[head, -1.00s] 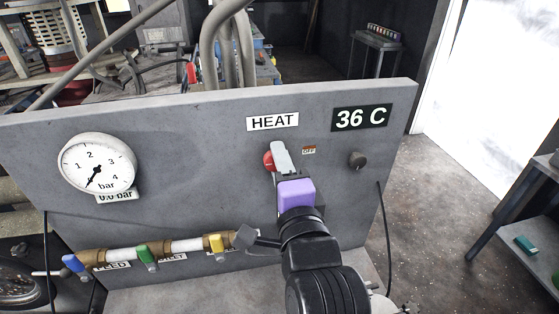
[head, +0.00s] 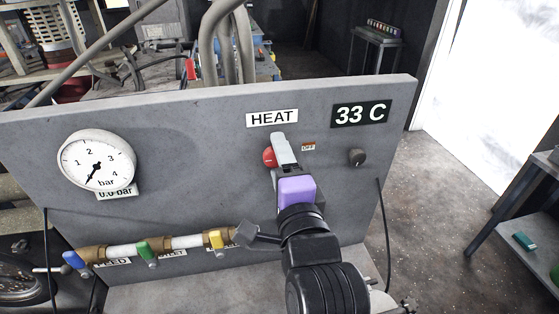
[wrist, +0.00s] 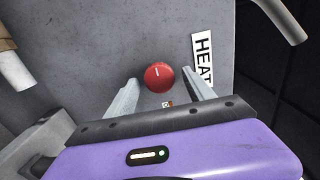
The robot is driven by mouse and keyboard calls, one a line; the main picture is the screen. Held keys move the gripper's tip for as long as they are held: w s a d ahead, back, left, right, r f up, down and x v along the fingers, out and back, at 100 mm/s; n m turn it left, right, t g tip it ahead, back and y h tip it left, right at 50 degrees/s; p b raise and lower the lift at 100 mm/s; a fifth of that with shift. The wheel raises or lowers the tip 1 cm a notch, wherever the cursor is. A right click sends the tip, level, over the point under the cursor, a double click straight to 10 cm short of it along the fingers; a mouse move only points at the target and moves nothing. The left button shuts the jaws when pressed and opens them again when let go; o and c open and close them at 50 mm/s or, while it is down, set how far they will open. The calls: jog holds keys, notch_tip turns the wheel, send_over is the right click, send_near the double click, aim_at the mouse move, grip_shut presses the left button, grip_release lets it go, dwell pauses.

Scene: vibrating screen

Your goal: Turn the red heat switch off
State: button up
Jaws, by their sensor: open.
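The red heat switch (head: 269,157) is a round knob on the grey panel, below the HEAT label (head: 272,118). A small OFF label (head: 308,147) is to its right. In the wrist view the red knob (wrist: 159,77) shows a short white mark on the side away from the small label (wrist: 167,104). My gripper (wrist: 160,91) is open, its two grey fingers spread on either side of the knob in that picture; I see no contact. In the head view my gripper (head: 284,148) is in front of the panel and hides the knob's right side.
A display (head: 360,114) reads 33 C, above a dark knob (head: 357,157). A pressure gauge (head: 97,160) is at the left. Blue, green and yellow valve handles (head: 146,252) sit on a pipe low on the panel. Free floor lies to the right.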

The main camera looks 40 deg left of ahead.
jog(key=b+v, duration=0.2)
jog(key=v, duration=0.5)
jog(key=shift+s+d, duration=0.25)
dwell(0.3)
